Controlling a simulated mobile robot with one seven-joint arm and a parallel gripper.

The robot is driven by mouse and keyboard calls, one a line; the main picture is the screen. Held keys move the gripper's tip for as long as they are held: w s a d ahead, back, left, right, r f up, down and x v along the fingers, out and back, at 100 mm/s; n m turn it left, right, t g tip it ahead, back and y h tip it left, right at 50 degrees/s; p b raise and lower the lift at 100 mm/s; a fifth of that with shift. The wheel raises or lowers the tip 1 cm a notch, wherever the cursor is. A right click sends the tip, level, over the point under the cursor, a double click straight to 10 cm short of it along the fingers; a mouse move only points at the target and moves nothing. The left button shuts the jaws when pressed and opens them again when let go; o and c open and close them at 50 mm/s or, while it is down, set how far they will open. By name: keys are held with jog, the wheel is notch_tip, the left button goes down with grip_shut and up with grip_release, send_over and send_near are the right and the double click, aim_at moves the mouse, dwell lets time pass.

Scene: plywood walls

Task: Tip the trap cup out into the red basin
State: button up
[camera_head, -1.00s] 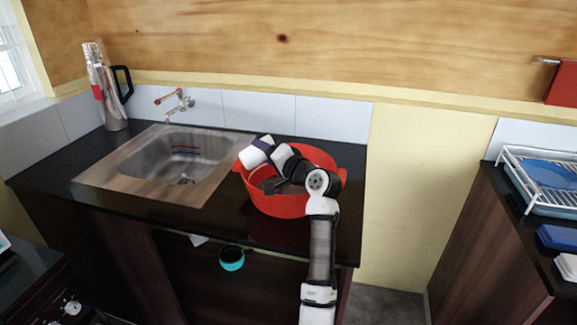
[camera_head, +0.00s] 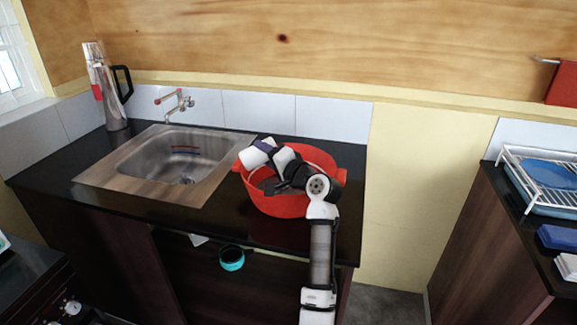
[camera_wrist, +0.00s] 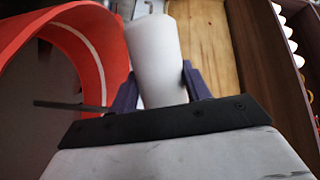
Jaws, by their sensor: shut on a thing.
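The trap cup (camera_head: 252,157) is a plain white cylinder. My gripper (camera_head: 266,147) is shut on it, with purple fingers on its two sides. The wrist view shows the cup (camera_wrist: 157,60) between the fingers (camera_wrist: 160,90), tilted slightly. The red basin (camera_head: 281,205) stands on the dark counter right of the sink. In the head view the cup overlaps the basin's left back rim. The basin wall (camera_wrist: 88,22) curves close beside the cup in the wrist view. The cup's mouth and any contents are hidden.
The steel sink (camera_head: 126,180) and its tap (camera_head: 176,103) are left of the basin. A tall flask (camera_head: 105,88) stands at the back left. A teal cup-like container (camera_head: 231,258) is low under the counter. A dish rack (camera_head: 545,180) stands on the right counter.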

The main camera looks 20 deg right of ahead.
jog(key=shift+d+r+m+t+p, duration=0.3)
jog(key=shift+d+m+t+p, duration=0.1)
jog(key=shift+d+m, duration=0.55)
dwell(0.5)
jog(key=shift+d+r+m+t+p, duration=0.1)
jog(key=shift+r+m+t+p, duration=0.2)
jog(key=shift+m+p, duration=0.55)
dwell(0.9)
